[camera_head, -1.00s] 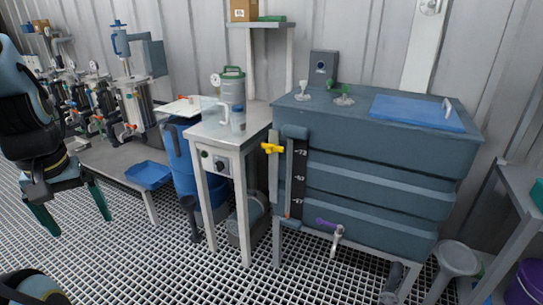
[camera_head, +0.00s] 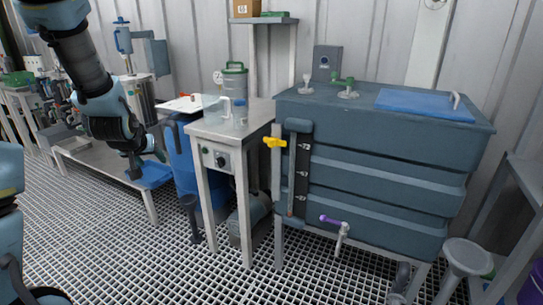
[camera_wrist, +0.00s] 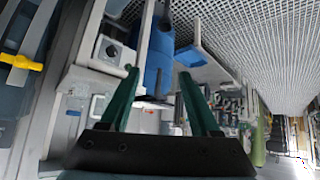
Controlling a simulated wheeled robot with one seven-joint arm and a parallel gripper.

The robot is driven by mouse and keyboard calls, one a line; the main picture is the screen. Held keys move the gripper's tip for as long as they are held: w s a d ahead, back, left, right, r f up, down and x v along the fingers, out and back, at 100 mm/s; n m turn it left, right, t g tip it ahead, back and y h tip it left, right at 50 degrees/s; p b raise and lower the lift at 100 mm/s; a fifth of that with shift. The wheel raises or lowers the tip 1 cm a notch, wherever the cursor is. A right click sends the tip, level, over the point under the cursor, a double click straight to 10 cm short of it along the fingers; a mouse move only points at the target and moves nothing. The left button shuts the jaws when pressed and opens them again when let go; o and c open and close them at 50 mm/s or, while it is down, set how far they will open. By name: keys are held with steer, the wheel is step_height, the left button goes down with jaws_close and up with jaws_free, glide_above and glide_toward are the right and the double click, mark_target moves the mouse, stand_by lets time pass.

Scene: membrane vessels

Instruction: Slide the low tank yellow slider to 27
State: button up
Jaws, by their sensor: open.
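The low tank (camera_head: 390,150) is a large blue-grey vessel at the right in the head view. Its yellow slider (camera_head: 275,142) sits near the top of the vertical rail on the tank's left front edge, beside a black strip with white marks. The numbers are too small to read surely. The slider also shows at the left edge of the wrist view (camera_wrist: 20,62), turned sideways. My gripper (camera_wrist: 158,72) is open and empty, its two green fingers spread. In the head view it hangs well left of the slider, near the blue bin, touching nothing I can make out.
A steel side table (camera_head: 232,130) with a control box stands between my gripper and the tank. A purple-handled tap (camera_head: 332,220) juts from the tank's lower front. A grey funnel-shaped stand (camera_head: 467,255) is at the right. The grated floor in front is clear.

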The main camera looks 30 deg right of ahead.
steer(key=w+d+f+m+t+h+b, duration=0.1)
steer(key=w+d+f+h, duration=0.1)
steer(key=d, duration=0.5)
steer(key=w+d+f+m+t+h+b, duration=0.1)
steer(key=w+d+f+h+b, duration=0.15)
steer(key=d, duration=0.55)
steer(key=m+g+h+b, duration=0.1)
steer(key=m+h+b, duration=0.25)
steer(key=h, duration=0.45)
glide_toward(271, 146)
steer(key=shift+m, duration=0.35)
steer(key=p+x, duration=0.1)
steer(key=x, duration=0.9)
steer(key=shift+w+d+p, duration=0.25)
steer(key=shift+p, duration=0.1)
steer(key=shift+c, duration=0.3)
jaws_close()
